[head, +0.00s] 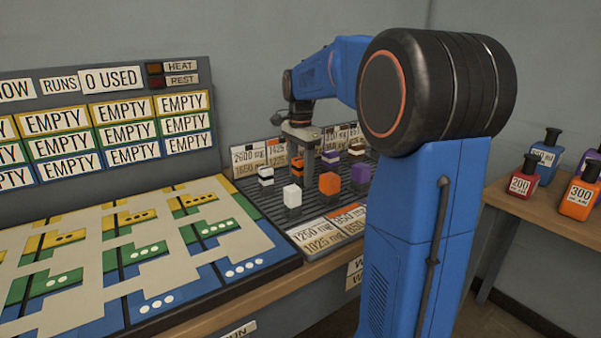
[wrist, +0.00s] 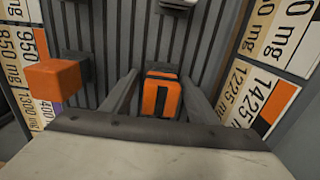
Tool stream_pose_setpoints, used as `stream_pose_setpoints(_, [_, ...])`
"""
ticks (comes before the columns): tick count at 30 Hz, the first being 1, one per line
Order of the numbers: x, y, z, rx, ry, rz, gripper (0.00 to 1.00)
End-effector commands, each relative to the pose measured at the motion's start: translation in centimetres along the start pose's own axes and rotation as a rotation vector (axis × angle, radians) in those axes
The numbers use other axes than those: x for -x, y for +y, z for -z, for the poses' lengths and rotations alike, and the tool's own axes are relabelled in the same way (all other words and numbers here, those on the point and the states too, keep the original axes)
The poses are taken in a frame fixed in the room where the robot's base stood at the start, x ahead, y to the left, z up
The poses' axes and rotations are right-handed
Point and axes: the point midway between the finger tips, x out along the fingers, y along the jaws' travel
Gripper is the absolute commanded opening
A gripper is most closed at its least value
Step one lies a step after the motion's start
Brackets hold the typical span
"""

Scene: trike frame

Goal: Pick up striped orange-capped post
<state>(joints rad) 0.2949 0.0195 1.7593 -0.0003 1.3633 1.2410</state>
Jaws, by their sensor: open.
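The striped orange-capped post (wrist: 161,94) stands on the dark ribbed rack in the wrist view, orange with black bands. It lies between the two fingers of my gripper (wrist: 160,80), with a gap visible on each side. My gripper is open and points down over it. In the head view the striped orange post (head: 297,164) is partly hidden by my gripper (head: 303,152). The post's lower part is hidden in the wrist view.
The ribbed rack (head: 260,198) also holds a white post (head: 292,195), a plain orange post (head: 330,183), a purple post (head: 361,172) and other striped posts. A plain orange block (wrist: 52,80) is left of my fingers. A patterned board (head: 130,250) lies left; bottles (head: 577,197) stand right.

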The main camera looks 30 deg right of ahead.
Motion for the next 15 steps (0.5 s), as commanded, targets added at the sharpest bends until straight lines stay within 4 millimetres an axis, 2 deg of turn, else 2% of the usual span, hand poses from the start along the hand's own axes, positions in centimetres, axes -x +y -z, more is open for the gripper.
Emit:
stream_pose_setpoints(5, [-0.03, -0.01, 0.00, 0.000, 0.000, 0.000, 0.54])
stream_pose_setpoints(6, [-0.02, -0.01, 0.00, 0.000, 0.000, 0.000, 0.49])
stream_pose_setpoints(12, [-0.01, -0.01, 0.01, 0.000, 0.000, 0.000, 0.04])
stream_pose_setpoints(15, [0.01, -0.02, 0.01, 0.000, 0.000, 0.000, 0.04])
